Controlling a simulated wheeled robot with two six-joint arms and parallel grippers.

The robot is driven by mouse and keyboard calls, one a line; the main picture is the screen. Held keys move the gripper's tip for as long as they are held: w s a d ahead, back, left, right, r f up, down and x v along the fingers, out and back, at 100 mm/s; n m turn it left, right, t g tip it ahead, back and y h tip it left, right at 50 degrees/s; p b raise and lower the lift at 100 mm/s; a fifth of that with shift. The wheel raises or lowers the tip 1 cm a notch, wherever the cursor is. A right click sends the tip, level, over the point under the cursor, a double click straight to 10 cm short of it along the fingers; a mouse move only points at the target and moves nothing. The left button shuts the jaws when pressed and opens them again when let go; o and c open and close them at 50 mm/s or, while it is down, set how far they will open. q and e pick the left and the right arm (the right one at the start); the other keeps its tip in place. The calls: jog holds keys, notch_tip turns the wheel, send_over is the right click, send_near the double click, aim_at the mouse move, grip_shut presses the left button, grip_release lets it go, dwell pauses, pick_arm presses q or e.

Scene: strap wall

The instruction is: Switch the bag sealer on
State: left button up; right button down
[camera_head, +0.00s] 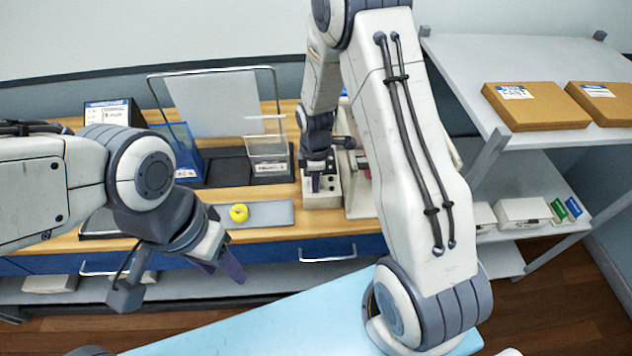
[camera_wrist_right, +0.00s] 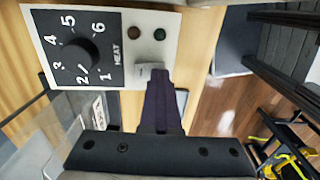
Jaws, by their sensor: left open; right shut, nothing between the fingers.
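The bag sealer (camera_head: 325,200) stands on the wooden bench, partly hidden behind my right arm. In the right wrist view its panel (camera_wrist_right: 52,18) has a black heat dial (camera_wrist_right: 84,55), a dark red light (camera_wrist_right: 135,34), a green light (camera_wrist_right: 160,34) and a small pale switch (camera_wrist_right: 146,70). My right gripper (camera_wrist_right: 157,78) is shut and empty. Its fingertips are at the lower edge of the switch; I cannot tell whether they touch it. It also shows in front of the panel in the head view (camera_head: 315,184). My left gripper (camera_head: 233,268) is open and empty, in front of the bench.
A yellow ball-like object (camera_head: 239,213) lies on a grey tray (camera_head: 272,213) left of the sealer. A blue bin (camera_head: 178,150) and a clear stand (camera_head: 268,150) are behind. Shelves with brown boxes (camera_head: 536,106) stand to the right.

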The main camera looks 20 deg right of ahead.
jog(key=shift+w+d+r, duration=0.1)
jog(key=shift+w+r, duration=0.1)
jog(key=shift+w, duration=0.35)
jog(key=shift+w+d+p, duration=0.1)
jog(key=shift+w+p, duration=0.15)
jog(key=shift+p, duration=0.05)
